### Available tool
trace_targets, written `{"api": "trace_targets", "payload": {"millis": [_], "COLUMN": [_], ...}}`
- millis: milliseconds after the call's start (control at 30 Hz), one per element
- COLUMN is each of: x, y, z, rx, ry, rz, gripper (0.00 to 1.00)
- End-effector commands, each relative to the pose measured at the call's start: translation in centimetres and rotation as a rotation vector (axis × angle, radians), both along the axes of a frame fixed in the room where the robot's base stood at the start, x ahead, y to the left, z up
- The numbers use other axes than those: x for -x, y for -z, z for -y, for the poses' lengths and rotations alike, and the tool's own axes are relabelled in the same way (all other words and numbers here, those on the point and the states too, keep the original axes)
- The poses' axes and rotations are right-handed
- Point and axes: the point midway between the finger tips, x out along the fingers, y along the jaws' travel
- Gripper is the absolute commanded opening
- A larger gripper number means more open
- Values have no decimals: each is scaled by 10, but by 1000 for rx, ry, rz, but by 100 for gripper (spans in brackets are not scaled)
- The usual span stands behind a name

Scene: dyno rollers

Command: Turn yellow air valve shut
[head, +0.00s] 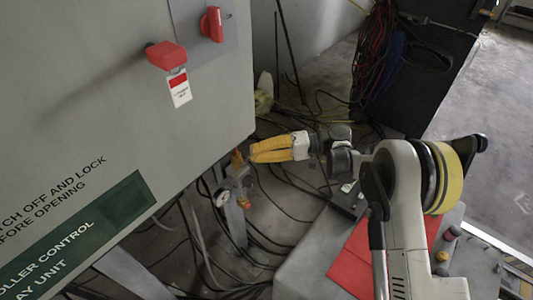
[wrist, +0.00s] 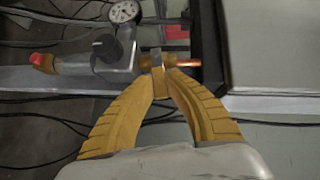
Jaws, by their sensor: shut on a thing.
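The yellow air valve (wrist: 177,59) sits on a grey fitting in the wrist view, with a copper-coloured pipe stub at its right. In the head view the valve (head: 237,158) shows as a small orange-yellow part by the cabinet's lower corner. My gripper (head: 251,153) reaches it from the right, with its yellow fingers close together. In the wrist view my gripper (wrist: 159,72) has its fingertips closed on the valve's small handle, which stands up between them. The fingertips hide part of the handle, so its exact angle is hard to tell.
A grey cabinet (head: 90,80) with a red switch handle (head: 166,56) fills the left. Black cables (head: 265,235) trail over the floor below. A red panel (head: 350,262) lies near my arm.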

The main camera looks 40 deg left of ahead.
Motion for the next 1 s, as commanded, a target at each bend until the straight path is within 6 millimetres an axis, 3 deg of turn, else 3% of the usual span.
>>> {"api": "trace_targets", "payload": {"millis": [400,967,1000], "x": [1,2,2], "y": [11,12,12], "z": [-4,-4,-4], "rx": [-14,-16,-16], "ry": [-3,-4,-4], "rz": [-189,-215,-215], "gripper": [0,0,24]}}
